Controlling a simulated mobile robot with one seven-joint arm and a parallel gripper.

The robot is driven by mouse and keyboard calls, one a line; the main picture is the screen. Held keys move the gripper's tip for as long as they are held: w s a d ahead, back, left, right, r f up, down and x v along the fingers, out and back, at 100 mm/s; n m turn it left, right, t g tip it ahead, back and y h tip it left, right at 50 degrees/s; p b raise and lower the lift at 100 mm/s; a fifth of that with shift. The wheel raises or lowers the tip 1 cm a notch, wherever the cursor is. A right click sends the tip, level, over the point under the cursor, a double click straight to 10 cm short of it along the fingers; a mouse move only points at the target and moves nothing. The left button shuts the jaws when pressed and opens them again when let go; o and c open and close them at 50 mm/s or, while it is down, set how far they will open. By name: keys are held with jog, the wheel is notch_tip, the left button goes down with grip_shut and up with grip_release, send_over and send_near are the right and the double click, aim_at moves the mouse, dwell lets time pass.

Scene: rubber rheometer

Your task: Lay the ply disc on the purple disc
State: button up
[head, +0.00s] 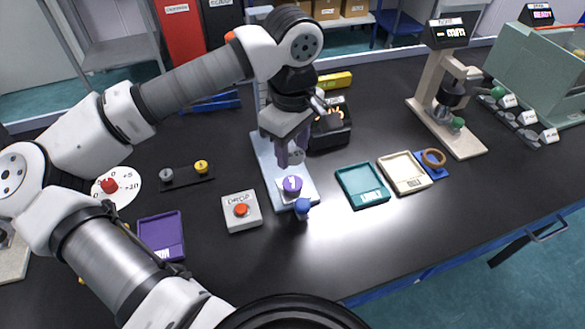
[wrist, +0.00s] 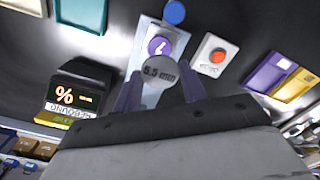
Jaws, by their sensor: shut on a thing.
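My gripper (head: 290,153) hangs over the light-blue base plate (head: 309,190). In the wrist view my gripper (wrist: 160,92) has its two purple fingers shut on a grey round disc (wrist: 160,82) with dark lettering, which I take to be the ply disc. The purple disc (head: 292,184) with a white mark lies on the base plate, just in front of the fingers in the head view. It also shows in the wrist view (wrist: 157,46), just beyond the held disc's edge. The held disc is mostly hidden in the head view and appears above the plate, apart from the purple disc.
A blue ball knob (head: 302,206) is at the plate's front end. A box with a red button (head: 241,211) stands to the left, a teal tray (head: 362,186) to the right. A black display unit (head: 330,137) stands close behind. The front bench is clear.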

aim_at(293, 183)
notch_tip(293, 183, down, 8)
jog(key=shift+r+p, duration=0.15)
jog(key=shift+p, duration=0.4)
jog(key=shift+f+b, duration=0.3)
jog(key=o, duration=0.9)
jog(key=shift+o, duration=0.2)
jog(key=shift+r, duration=0.1)
notch_tip(293, 183, up, 12)
jog(key=shift+r+b, duration=0.15)
jog(key=shift+b, duration=0.5)
